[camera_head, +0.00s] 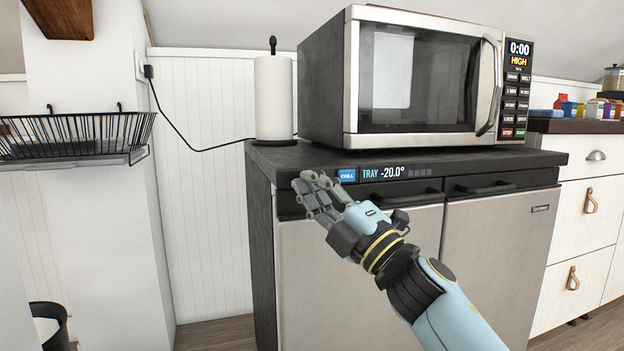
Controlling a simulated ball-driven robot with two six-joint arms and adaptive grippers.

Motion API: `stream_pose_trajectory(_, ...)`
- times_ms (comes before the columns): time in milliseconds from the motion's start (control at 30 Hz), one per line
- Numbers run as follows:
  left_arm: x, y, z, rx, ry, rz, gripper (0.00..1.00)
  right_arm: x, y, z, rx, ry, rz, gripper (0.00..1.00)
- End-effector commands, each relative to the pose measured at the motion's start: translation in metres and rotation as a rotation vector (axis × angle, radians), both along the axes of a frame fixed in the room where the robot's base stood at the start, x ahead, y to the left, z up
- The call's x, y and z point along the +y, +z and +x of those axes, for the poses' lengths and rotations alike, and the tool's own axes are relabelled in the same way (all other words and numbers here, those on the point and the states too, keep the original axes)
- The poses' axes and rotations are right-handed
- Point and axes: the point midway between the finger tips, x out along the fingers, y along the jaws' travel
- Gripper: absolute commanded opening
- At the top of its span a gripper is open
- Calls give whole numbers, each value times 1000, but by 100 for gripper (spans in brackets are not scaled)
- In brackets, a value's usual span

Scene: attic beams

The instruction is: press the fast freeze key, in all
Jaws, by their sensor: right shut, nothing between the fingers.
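A low cabinet with two steel doors (500,255) has a dark control strip (452,168) along its top front edge. The strip shows a lit blue CHILL label (346,174), a display (384,173) reading TRAY -20.0° and a row of small grey marks (420,171). I cannot make out a key labelled fast freeze. My right gripper (308,182) is shut and empty in front of the strip's left end, just left of the CHILL label, and hides part of the strip. I cannot tell whether its tips touch the strip. My left gripper is not in view.
A microwave (425,80) with its own keypad stands on the cabinet top, its display (519,48) reading 0:00 HIGH. A paper towel roll (273,98) stands to its left. Door handles (485,187) jut out below the strip. A wire rack (75,135) is at the left.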

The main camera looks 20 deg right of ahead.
Motion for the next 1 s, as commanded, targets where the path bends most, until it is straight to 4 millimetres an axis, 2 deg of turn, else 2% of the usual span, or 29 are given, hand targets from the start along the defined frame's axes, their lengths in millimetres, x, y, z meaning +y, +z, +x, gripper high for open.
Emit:
stream_pose_trajectory(600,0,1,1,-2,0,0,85,0,0,3,0,0,0,0)
stream_pose_trajectory(1000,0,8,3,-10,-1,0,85,0,1,-14,0,0,-1,0)
